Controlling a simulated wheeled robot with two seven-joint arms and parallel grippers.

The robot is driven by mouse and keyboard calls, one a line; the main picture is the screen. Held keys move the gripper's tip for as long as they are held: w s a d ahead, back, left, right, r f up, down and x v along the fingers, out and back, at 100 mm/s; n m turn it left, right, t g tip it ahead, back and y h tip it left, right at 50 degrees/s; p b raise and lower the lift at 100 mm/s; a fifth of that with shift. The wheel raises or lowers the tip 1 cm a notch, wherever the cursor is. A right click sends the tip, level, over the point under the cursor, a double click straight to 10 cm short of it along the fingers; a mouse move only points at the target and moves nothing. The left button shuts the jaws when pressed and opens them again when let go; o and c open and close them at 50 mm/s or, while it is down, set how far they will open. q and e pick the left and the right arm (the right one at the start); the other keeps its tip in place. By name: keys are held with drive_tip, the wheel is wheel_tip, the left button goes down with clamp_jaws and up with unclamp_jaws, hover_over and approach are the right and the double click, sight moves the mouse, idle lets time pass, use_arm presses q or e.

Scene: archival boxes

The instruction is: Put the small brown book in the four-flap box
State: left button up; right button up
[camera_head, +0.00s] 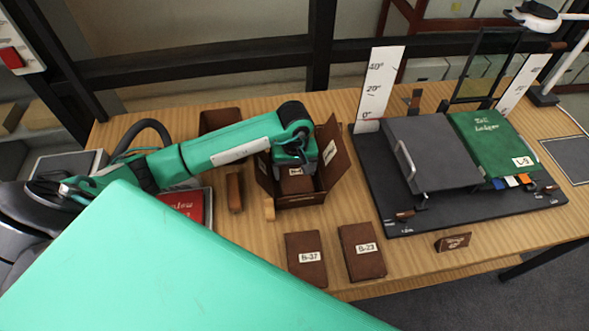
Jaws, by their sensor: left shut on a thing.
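The four-flap box (337,165) is dark brown and stands on the wooden table, with flaps raised at its sides. My left gripper (297,160) reaches down into its opening. It is shut on a small brown book (295,185) with a white label, which is inside the box walls. The gripper hides part of the book and the back of the box, so I cannot tell whether the book touches the box floor. My right gripper is not in view.
Two brown labelled books, B-37 (306,258) and B-23 (362,251), lie in front of the box. A dark stand with a green ledger (490,140) fills the right. A brown tray (219,119), red book (183,205) and brown block (234,192) are left.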

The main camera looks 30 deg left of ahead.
sight(295, 172)
use_arm(q)
drive_tip(key=o, duration=0.8)
drive_tip(key=shift+r+p, duration=0.45)
drive_tip(key=shift+p, duration=0.2)
drive_tip(key=shift+r+p, duration=0.45)
drive_tip(key=shift+p, duration=0.05)
drive_tip(key=shift+r+b, duration=0.65)
drive_tip(key=shift+b, duration=0.15)
drive_tip(key=shift+r+b, duration=1.2)
drive_tip(key=shift+r, duration=3.85)
drive_tip(key=shift+s+f, duration=0.1)
drive_tip(key=shift+f, duration=0.05)
